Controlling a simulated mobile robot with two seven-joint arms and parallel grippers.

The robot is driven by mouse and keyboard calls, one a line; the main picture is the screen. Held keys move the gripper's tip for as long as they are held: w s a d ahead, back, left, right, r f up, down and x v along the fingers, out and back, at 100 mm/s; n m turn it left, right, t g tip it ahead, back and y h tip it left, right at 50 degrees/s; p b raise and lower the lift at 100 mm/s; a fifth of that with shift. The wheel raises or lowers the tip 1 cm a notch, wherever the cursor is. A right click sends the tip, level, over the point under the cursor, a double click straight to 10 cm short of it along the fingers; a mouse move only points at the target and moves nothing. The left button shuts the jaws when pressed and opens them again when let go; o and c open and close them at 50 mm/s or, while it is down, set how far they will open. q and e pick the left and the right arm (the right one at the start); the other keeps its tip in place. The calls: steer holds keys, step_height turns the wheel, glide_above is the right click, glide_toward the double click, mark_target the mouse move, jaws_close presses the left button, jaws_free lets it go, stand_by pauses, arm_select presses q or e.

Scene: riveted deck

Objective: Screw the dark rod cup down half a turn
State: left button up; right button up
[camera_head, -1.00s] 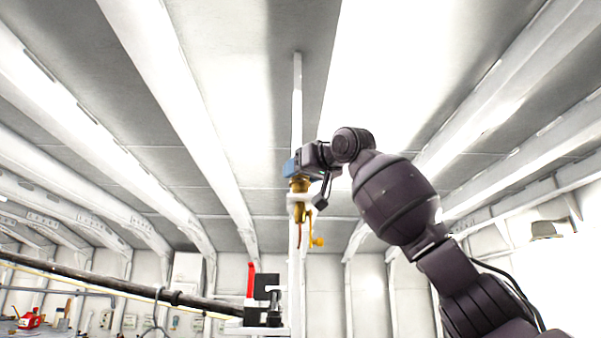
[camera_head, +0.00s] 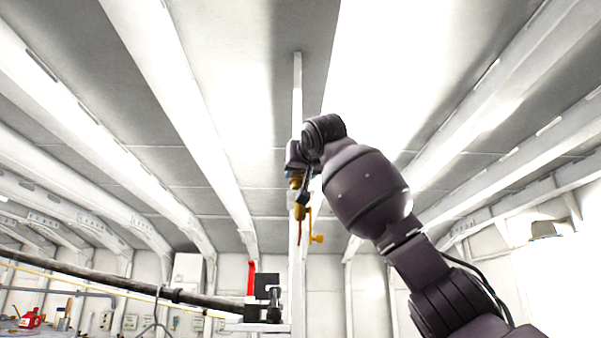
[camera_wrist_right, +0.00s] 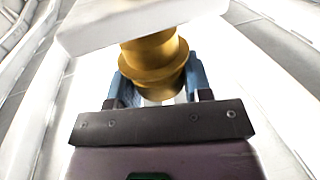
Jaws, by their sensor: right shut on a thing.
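My right gripper (camera_head: 296,172) is high on the white upright post (camera_head: 297,90), at a brass fitting (camera_head: 296,183). In the right wrist view its two blue fingers (camera_wrist_right: 159,84) stand on either side of the stepped brass fitting (camera_wrist_right: 153,62) and are shut on it. The fitting sits against a white bracket (camera_wrist_right: 105,25). In the head view the wrist covers most of the grip. I cannot make out a dark cup at the grip; the held part looks brass. My left gripper is not in view.
A small yellow valve handle (camera_head: 317,239) sticks out below the grip. Lower down are a black block (camera_head: 267,286) and a red upright bar (camera_head: 251,275). A long dark pole (camera_head: 110,281) slopes in from the left. Space right of my arm looks clear.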

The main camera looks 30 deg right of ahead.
steer(key=m+g+h, duration=0.1)
steer(key=h, duration=0.1)
steer(key=m+g+h, duration=0.1)
steer(key=m+h, duration=0.1)
steer(key=h, duration=0.1)
steer(key=shift+a+m+g, duration=0.1)
steer(key=shift+m+g, duration=0.2)
steer(key=shift+r+m+g+h, duration=0.1)
steer(key=shift+m+g+h, duration=1.1)
steer(key=shift+g+h, duration=0.15)
steer(key=shift+s+m+g+h, duration=0.1)
steer(key=shift+m+g+h, duration=0.15)
steer(key=shift+m+h, duration=0.1)
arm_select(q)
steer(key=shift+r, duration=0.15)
arm_select(e)
steer(key=o, duration=0.9)
arm_select(q)
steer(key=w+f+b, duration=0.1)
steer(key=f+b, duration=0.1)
steer(key=b, duration=0.1)
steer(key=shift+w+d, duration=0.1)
arm_select(e)
steer(key=v, duration=1)
steer(key=shift+s+a, duration=0.2)
